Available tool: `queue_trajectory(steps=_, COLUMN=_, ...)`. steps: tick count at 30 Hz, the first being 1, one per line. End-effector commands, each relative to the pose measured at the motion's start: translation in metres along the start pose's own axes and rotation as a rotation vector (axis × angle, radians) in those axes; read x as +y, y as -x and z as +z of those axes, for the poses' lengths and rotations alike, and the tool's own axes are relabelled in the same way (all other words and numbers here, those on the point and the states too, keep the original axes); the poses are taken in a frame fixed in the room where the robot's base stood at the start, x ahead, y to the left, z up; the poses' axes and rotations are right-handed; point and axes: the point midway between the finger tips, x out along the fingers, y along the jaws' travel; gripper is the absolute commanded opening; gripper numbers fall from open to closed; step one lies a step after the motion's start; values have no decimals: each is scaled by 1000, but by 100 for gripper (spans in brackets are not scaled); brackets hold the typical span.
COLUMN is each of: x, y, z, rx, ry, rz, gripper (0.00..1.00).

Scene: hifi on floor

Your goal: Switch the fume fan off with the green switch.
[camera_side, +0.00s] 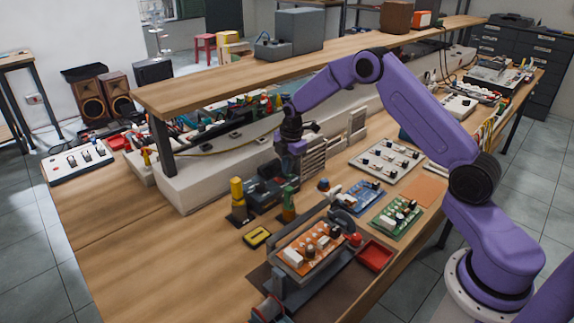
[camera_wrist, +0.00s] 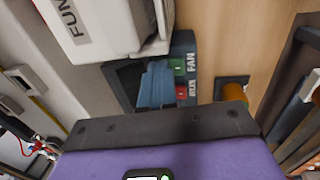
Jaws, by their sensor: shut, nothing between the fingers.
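My gripper (camera_side: 291,150) is over the bench, just above a dark switch box (camera_side: 262,195). In the wrist view the gripper's blue-grey fingers (camera_wrist: 157,70) are shut together, with nothing between them. The switch box (camera_wrist: 184,45) carries the word FAN and shows a green switch (camera_wrist: 179,68) and a red part (camera_wrist: 181,92). The fingertips appear just left of the green switch; I cannot tell whether they touch the box. The switch's position, on or off, is not clear.
A yellow-topped block (camera_side: 237,190) and a green bottle (camera_side: 289,205) stand close to the switch box. A raised wooden shelf (camera_side: 210,85) runs behind my gripper. Circuit boards (camera_side: 396,217) and a red tray (camera_side: 375,255) lie to the right. The front-left bench is clear.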

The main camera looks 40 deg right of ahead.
Motion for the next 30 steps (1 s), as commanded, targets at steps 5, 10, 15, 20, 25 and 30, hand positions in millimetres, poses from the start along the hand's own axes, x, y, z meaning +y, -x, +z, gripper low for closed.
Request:
queue_trajectory(steps=5, x=-15, y=-4, z=-1, rx=0, ry=1, rz=-25, gripper=0)
queue_trajectory(steps=10, x=-19, y=-3, z=0, rx=0, ry=0, rz=-26, gripper=0)
queue_trajectory(steps=15, x=-19, y=-3, z=0, rx=0, ry=0, rz=-26, gripper=0)
queue_trajectory(steps=20, x=-18, y=0, z=0, rx=0, ry=0, rz=-23, gripper=0)
queue_trajectory(steps=25, x=-16, y=21, z=0, rx=0, ry=0, rz=-16, gripper=0)
queue_trajectory(steps=30, x=-15, y=56, z=-1, rx=0, ry=1, rz=-12, gripper=0)
